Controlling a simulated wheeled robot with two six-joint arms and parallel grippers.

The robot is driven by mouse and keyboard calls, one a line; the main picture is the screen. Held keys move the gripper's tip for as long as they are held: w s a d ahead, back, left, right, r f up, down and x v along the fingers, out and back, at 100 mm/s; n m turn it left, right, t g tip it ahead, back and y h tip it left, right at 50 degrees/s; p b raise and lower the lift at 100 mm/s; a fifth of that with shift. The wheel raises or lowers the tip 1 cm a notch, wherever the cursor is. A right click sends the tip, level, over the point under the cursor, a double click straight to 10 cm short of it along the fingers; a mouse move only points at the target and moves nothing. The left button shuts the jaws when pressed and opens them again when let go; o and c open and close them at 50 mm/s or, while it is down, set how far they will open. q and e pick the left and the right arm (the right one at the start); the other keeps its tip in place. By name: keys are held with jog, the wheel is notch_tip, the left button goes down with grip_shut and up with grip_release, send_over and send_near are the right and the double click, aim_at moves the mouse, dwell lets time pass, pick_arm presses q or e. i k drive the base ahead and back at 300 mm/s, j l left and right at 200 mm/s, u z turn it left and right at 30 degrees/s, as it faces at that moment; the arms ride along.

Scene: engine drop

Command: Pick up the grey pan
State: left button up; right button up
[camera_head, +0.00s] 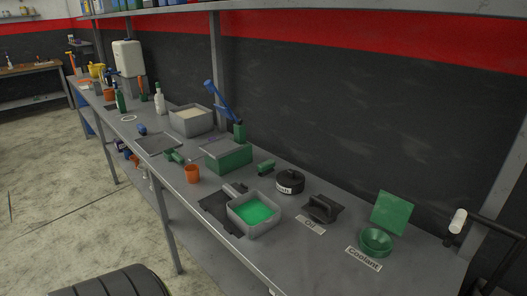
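A square grey pan (267,227) holding bright green liquid stands on the near part of the long grey workbench. It has a short grey handle or spout at its back left and sits partly over a dark flat plate (214,205). Farther along lies a shallow flat grey tray (158,144), and behind it a grey bin (193,126) with pale contents. I cannot tell for certain which of these is the grey pan. Neither of my grippers is in view.
Around the green-filled pan stand an orange cup (192,174), a green box (232,160), a black round can (290,181), a black handled part (323,208) and a green funnel (375,242). A black frame with a white grip (458,221) is at right. A tyre (112,284) lies at bottom left.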

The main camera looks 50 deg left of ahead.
aim_at(252, 212)
jog(key=j+u, duration=0.15)
jog(key=u, duration=1.45)
jog(key=k+j, duration=0.05)
